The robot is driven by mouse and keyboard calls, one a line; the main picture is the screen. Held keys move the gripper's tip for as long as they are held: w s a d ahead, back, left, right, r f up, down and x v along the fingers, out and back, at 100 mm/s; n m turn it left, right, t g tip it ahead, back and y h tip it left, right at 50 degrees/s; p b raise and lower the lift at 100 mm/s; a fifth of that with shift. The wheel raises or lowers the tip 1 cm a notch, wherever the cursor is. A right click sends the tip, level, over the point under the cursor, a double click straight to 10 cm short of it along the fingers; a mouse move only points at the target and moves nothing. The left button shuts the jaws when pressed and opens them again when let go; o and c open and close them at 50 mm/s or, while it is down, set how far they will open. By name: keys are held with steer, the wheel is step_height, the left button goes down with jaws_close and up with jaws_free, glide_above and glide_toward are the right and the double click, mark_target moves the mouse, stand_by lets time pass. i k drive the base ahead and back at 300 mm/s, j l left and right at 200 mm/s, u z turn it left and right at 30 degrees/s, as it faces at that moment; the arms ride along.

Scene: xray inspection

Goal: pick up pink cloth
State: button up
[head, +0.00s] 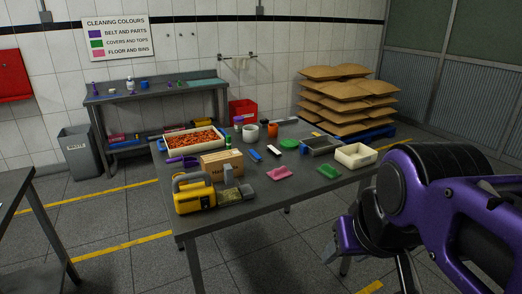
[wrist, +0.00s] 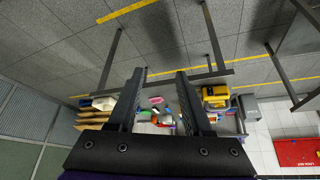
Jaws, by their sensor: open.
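The pink cloth (head: 279,173) lies crumpled on the dark work table (head: 262,208), near its front edge in the head view. In the wrist view a small pink patch (wrist: 156,100) shows between the fingers and appears to be the same cloth. My gripper (head: 340,250) is at the lower right of the head view, in front of the table and well apart from the cloth. In the wrist view my gripper (wrist: 160,78) has its two fingers spread with nothing held between them.
Near the cloth are a green cloth (head: 329,171), a cardboard box (head: 222,162), a yellow device (head: 194,195), a cream tray (head: 355,155) and a grey tray (head: 321,146). An orange-filled bin (head: 193,140) stands behind. Open floor lies in front of the table.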

mark_target(276, 174)
steer(key=i+j+z, duration=0.2)
steer(key=i, duration=0.2)
steer(key=i+j+z, duration=0.2)
steer(key=i, duration=0.2)
